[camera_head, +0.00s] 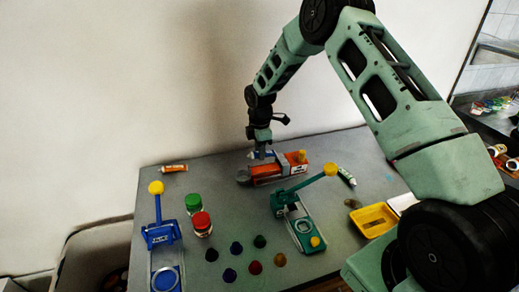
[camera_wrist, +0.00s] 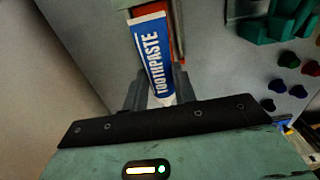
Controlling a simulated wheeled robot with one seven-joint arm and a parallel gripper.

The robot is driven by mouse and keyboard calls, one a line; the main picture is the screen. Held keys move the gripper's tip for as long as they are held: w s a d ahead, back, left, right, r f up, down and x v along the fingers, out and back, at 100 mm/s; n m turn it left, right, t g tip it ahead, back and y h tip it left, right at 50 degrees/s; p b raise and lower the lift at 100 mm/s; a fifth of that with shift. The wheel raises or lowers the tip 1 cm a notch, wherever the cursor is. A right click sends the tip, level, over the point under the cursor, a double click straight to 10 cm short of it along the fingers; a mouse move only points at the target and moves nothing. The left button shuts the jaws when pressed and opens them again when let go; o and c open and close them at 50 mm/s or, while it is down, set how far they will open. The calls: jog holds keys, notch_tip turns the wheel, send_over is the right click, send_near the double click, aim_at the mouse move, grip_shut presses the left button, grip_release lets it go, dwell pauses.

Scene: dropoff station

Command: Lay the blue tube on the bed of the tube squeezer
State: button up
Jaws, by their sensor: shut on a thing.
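The blue tube (camera_wrist: 152,55), blue and white with the word TOOTHPASTE, lies lengthwise between my gripper's fingers (camera_wrist: 152,92) in the wrist view. My gripper (camera_head: 262,146) is shut on it and points down over the orange device at the back of the table. This device, which looks like the tube squeezer (camera_head: 267,171), has a grey round part at its left end and a yellow knob at its right. A little of the tube (camera_head: 257,155) shows under the gripper in the head view. I cannot tell whether the tube touches the bed.
An orange tube (camera_head: 174,168) lies at the back left and a green-white tube (camera_head: 347,177) to the right. A blue lever press (camera_head: 163,236), a green one (camera_head: 300,222), two jars (camera_head: 201,224), several small coloured pieces (camera_head: 255,267) and a yellow tray (camera_head: 374,219) stand in front.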

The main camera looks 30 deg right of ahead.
aim_at(260, 169)
jog(key=shift+f+b, duration=1.55)
jog(key=shift+f, duration=1.2)
jog(key=o, duration=0.8)
jog(key=shift+r+p, duration=2.2)
jog(key=shift+r, duration=1.4)
jog(key=shift+f, duration=0.1)
